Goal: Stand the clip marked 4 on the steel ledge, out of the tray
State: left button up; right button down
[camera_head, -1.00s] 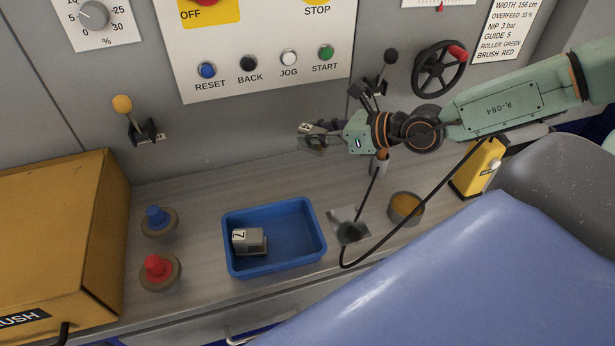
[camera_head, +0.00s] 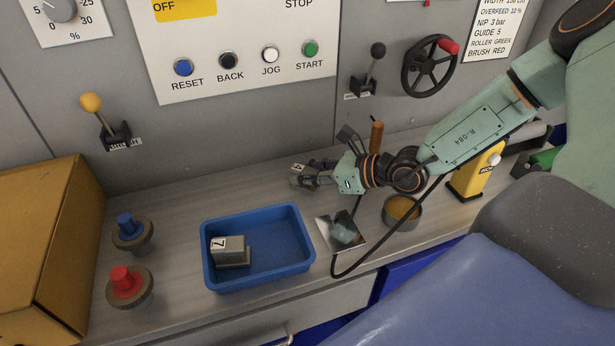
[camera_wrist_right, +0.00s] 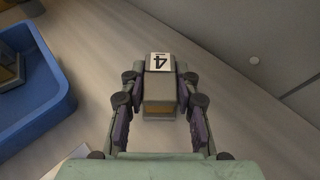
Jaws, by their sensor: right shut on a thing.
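The clip marked 4 (camera_wrist_right: 160,88) is a grey block with a white label, held between the fingers of my right gripper (camera_wrist_right: 160,110) in the right wrist view. In the head view my right gripper (camera_head: 312,177) is shut on the clip (camera_head: 298,168), low over the steel ledge (camera_head: 180,212) behind the blue tray (camera_head: 309,262). I cannot tell whether the clip touches the ledge. A clip marked 7 (camera_head: 229,254) sits in the left part of the tray. My left gripper is not in view.
Blue (camera_head: 130,228) and red (camera_head: 125,284) knobbed pieces stand left of the tray, beside a yellow box (camera_head: 45,240). A mirror-like plate (camera_head: 341,234), a tin (camera_head: 402,212) and a yellow bottle (camera_head: 470,175) are to the right. A lever (camera_head: 372,68) and handwheel (camera_head: 430,66) project from the panel.

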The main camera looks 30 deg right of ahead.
jog(key=shift+a+r, duration=0.1)
jog(key=shift+a, duration=0.1)
jog(key=shift+s+d, duration=0.1)
jog(key=c, duration=1.4)
grip_release()
jog(key=shift+d+f, duration=0.1)
jog(key=shift+f, duration=0.1)
jog(key=o, duration=0.3)
jog(key=shift+o, duration=0.5)
jog(key=shift+a, duration=0.2)
jog(key=shift+d, duration=0.1)
